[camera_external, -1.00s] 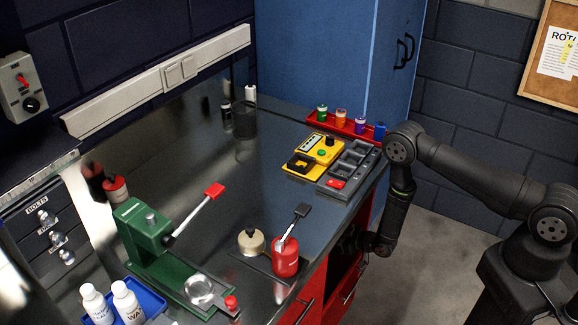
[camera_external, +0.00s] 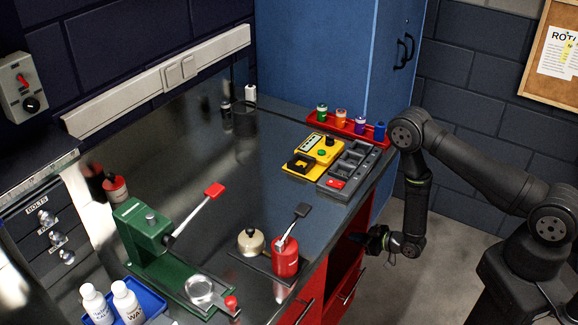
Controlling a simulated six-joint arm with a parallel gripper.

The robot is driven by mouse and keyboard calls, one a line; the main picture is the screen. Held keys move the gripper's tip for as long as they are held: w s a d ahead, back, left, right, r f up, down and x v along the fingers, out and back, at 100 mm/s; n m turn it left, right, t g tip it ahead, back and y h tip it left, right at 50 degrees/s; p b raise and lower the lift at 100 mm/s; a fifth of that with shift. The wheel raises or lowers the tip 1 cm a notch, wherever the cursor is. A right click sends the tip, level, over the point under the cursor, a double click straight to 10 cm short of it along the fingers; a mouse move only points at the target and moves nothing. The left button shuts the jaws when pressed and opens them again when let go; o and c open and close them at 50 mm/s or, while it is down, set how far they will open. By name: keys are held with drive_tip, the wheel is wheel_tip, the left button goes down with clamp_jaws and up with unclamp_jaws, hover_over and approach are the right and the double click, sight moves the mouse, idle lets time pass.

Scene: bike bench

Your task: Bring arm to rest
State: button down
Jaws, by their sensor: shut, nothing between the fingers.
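My gripper (camera_external: 377,240) is at the lower end of my arm, off the right edge of the bench (camera_external: 215,185). It points left, toward the red cabinet front, below the level of the bench top. It is shut with nothing in it. The gripper looks small and dark here, and its fingertips are hard to make out against the bench side. My arm is folded, with its forearm hanging down beside the bench.
A grey tray (camera_external: 352,165) and a yellow device (camera_external: 312,150) sit near the bench's right edge. A red rack (camera_external: 346,128) with several bottles stands behind them. A red canister (camera_external: 285,258) and a green press (camera_external: 147,235) are nearer. Floor right of the bench is clear.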

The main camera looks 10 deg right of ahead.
drive_tip(key=shift+s+d, duration=0.5)
drive_tip(key=shift+s, duration=0.05)
drive_tip(key=x, duration=0.3)
drive_tip(key=r+x, duration=0.1)
drive_tip(key=x, duration=0.2)
drive_tip(key=r+x, duration=0.1)
drive_tip(key=x, duration=0.3)
drive_tip(key=shift+w+a, duration=0.35)
drive_tip(key=shift+w, duration=0.05)
drive_tip(key=shift+w+a+f, duration=0.1)
drive_tip(key=shift+a+f, duration=0.05)
drive_tip(key=shift+f, duration=0.05)
drive_tip(key=v, duration=0.6)
drive_tip(key=shift+r, duration=0.15)
